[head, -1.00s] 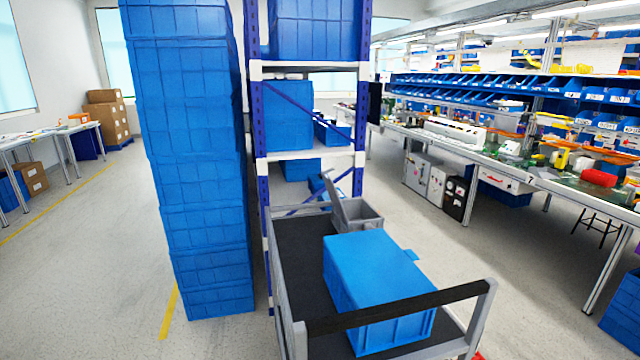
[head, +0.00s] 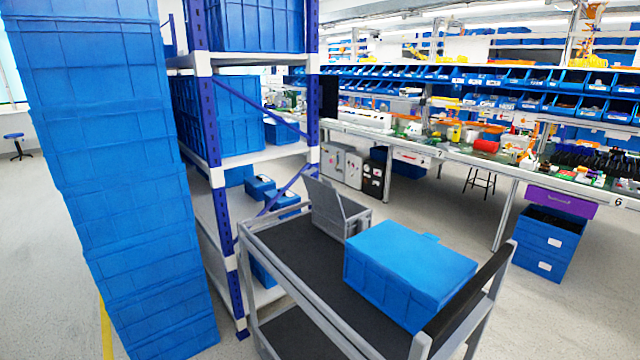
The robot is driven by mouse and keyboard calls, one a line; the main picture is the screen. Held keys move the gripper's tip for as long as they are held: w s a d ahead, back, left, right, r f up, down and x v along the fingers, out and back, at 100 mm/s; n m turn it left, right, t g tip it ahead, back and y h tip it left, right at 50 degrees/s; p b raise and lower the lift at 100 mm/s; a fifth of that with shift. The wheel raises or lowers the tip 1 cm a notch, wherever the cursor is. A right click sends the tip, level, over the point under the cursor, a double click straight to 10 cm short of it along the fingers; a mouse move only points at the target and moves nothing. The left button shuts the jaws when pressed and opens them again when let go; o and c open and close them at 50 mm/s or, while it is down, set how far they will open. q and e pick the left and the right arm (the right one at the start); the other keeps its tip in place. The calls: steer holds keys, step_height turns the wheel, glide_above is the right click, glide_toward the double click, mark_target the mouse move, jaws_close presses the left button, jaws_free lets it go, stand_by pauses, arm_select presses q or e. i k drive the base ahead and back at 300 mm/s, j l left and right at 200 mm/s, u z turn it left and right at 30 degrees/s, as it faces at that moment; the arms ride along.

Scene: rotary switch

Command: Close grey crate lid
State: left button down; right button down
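The grey crate (head: 357,223) stands on the far part of a cart's dark top in the head view. Its grey lid (head: 324,199) is open and stands up tilted at the crate's left side. The near part of the crate is partly hidden behind a blue crate. Neither of my grippers shows in the head view.
The closed blue crate (head: 410,275) sits on the cart (head: 300,262), nearer than the grey crate. The cart has a raised black handle bar (head: 470,290). A tall stack of blue crates (head: 120,180) and a shelf rack (head: 215,160) stand left. Floor is clear right of the cart.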

mark_target(323, 194)
steer(key=i+j+z, duration=0.15)
steer(key=j, duration=0.2)
steer(key=i+j+z, duration=0.35)
steer(key=j, duration=0.4)
steer(key=i+j+z, duration=0.2)
steer(key=j, duration=0.2)
